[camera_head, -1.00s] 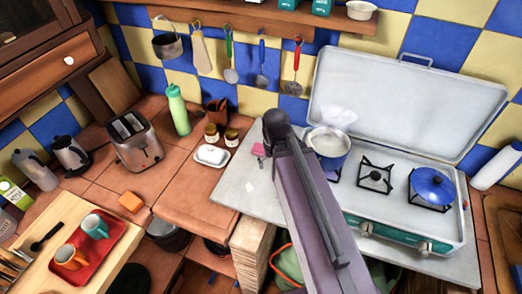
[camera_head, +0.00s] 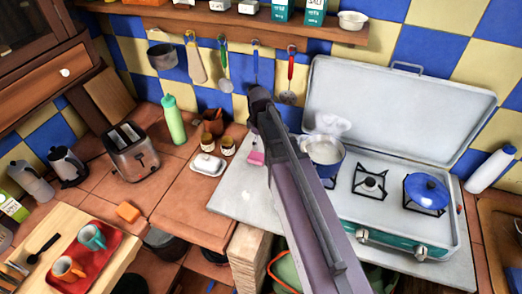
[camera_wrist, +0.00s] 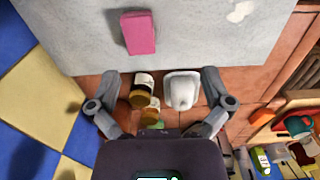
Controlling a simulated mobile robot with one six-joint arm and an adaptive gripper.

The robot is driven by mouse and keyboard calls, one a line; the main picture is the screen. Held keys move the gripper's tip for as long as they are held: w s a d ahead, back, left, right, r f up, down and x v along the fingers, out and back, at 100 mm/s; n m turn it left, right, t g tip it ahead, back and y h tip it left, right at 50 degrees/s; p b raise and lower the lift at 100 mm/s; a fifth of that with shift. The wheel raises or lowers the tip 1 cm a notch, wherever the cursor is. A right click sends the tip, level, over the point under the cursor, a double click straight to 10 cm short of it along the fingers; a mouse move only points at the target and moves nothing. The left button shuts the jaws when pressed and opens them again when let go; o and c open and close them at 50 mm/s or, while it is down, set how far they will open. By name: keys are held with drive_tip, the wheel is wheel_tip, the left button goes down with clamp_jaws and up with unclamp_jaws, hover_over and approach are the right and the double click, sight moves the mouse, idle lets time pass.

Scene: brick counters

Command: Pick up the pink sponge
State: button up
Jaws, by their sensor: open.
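The pink sponge (camera_wrist: 139,32) lies flat on the light grey slab (camera_wrist: 75,35) in the wrist view, near its upper middle. In the head view the sponge (camera_head: 256,158) shows just left of my arm, partly hidden by it, on the slab left of the stove. My gripper (camera_wrist: 160,78) is open and empty in the wrist view, its fingers spread wide. The sponge is ahead of the fingertips and apart from them.
Two small jars (camera_wrist: 143,90) and a white butter dish (camera_head: 208,165) stand beside the slab. A blue-and-white pot (camera_head: 324,155) sits on the stove (camera_head: 400,150), right of my arm. Utensils hang on the wall behind. The slab around the sponge is mostly bare.

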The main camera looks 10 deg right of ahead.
drive_tip(key=shift+w+r+n, duration=0.15)
drive_tip(key=shift+w+n, duration=1.15)
drive_tip(key=shift+w, duration=0.25)
